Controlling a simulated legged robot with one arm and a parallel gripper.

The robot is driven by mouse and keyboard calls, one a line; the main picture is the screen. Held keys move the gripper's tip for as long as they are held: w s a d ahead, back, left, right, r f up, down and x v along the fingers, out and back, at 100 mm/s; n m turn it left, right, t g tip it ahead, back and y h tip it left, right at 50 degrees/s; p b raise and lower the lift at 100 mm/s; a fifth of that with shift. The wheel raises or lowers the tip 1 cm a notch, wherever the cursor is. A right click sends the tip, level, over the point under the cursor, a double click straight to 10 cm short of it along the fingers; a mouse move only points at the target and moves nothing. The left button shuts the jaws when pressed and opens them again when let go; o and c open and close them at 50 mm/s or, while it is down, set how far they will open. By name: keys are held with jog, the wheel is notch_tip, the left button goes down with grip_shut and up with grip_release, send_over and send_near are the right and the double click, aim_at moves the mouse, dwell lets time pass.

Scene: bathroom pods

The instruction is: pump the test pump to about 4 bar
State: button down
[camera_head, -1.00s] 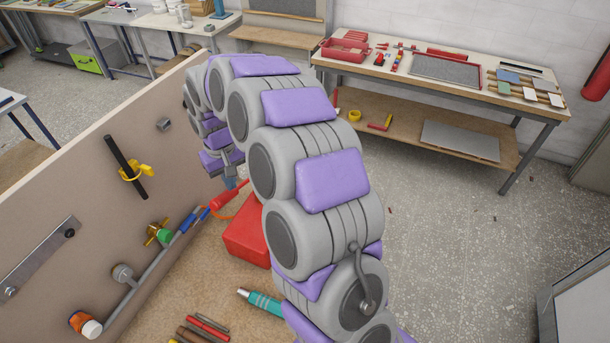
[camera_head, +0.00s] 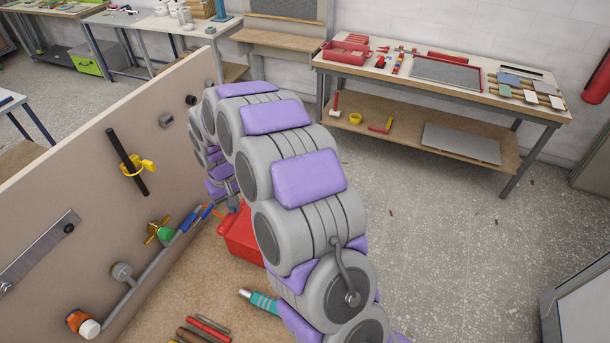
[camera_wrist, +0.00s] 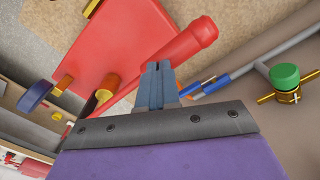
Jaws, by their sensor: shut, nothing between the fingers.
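The test pump's red box (camera_head: 240,240) stands on the bench by the board, partly behind my arm. In the wrist view its red body (camera_wrist: 120,45) fills the upper left. A red lever handle (camera_wrist: 190,43) runs diagonally across it. My gripper (camera_wrist: 157,68) is shut and empty, its fingertips over the handle in the picture. I cannot tell whether they touch it. Brass fittings (camera_wrist: 107,88) and a dark blue round part (camera_wrist: 35,96) show at left. No readable gauge dial shows.
A pipe with a green-capped brass valve (camera_head: 158,231) runs along the board (camera_head: 60,190) at left. A teal-handled tool (camera_head: 260,301) and pens (camera_head: 208,327) lie on the bench. A workbench (camera_head: 440,75) stands at the back right, with open floor before it.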

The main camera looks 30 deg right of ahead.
jog(key=r, duration=0.2)
jog(key=a+r+p, duration=0.1)
jog(key=r, duration=0.2)
jog(key=shift+a, duration=0.1)
jog(key=r, duration=0.1)
jog(key=r+p, duration=0.1)
jog(key=r, duration=0.1)
jog(key=r+p, duration=0.1)
jog(key=r, duration=0.1)
jog(key=shift+d+r, duration=0.25)
jog(key=shift+d, duration=0.1)
jog(key=shift+a, duration=0.25)
jog(key=shift+d, duration=0.2)
dwell(0.5)
